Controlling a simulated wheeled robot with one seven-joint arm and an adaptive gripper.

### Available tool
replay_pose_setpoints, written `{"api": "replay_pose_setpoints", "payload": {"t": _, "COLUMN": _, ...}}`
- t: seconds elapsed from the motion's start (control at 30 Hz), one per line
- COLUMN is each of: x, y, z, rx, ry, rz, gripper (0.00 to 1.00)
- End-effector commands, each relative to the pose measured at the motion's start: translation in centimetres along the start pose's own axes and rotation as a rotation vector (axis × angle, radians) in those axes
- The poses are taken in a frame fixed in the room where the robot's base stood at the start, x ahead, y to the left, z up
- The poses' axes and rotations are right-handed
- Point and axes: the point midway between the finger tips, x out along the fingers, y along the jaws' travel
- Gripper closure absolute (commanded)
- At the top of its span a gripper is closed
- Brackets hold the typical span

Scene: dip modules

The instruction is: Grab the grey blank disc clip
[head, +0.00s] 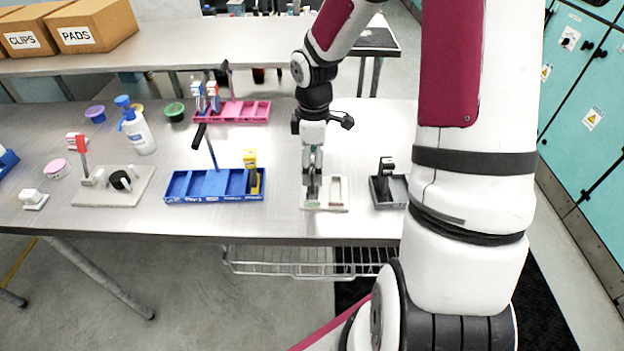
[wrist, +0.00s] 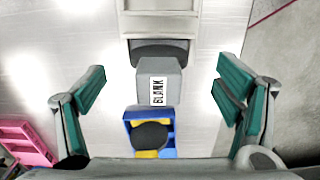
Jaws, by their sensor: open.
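The grey blank disc clip (wrist: 157,85) shows in the wrist view as a grey block with a white label reading BLANK. It lies midway between the two teal-padded fingers of my gripper (wrist: 160,97), with a visible gap on each side. The fingers are wide open and hold nothing. In the head view my gripper (head: 312,188) points down over the left part of a small pale tray (head: 338,207) near the table's front edge. There the clip is hard to tell apart from my fingers.
A blue tray (head: 213,199) with a yellow clip (head: 251,172) stands left of my gripper. A dark grey tray (head: 398,187) with a black clip stands to the right. A pink tray (head: 233,112) lies farther back. A blue and yellow item (wrist: 168,137) shows below the clip.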

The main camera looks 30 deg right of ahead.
Motion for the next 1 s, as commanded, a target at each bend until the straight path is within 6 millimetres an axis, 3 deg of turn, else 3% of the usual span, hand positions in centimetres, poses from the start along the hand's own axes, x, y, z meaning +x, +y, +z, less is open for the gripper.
{"api": "replay_pose_setpoints", "payload": {"t": 0.17, "x": 1.1, "y": 0.0, "z": 0.0, "rx": 0.002, "ry": 0.000, "rz": -0.002, "gripper": 0.15}}
{"api": "replay_pose_setpoints", "payload": {"t": 0.5, "x": 5.4, "y": 0.1, "z": -0.1, "rx": 0.001, "ry": 0.000, "rz": -0.001, "gripper": 0.15}}
{"api": "replay_pose_setpoints", "payload": {"t": 0.77, "x": 5.6, "y": 0.1, "z": -0.1, "rx": 0.002, "ry": 0.000, "rz": 0.001, "gripper": 0.15}}
{"api": "replay_pose_setpoints", "payload": {"t": 0.87, "x": 5.6, "y": 0.1, "z": -0.1, "rx": 0.002, "ry": 0.000, "rz": 0.001, "gripper": 0.33}}
{"api": "replay_pose_setpoints", "payload": {"t": 1.0, "x": 5.6, "y": 0.1, "z": -0.1, "rx": 0.002, "ry": 0.000, "rz": 0.001, "gripper": 0.65}}
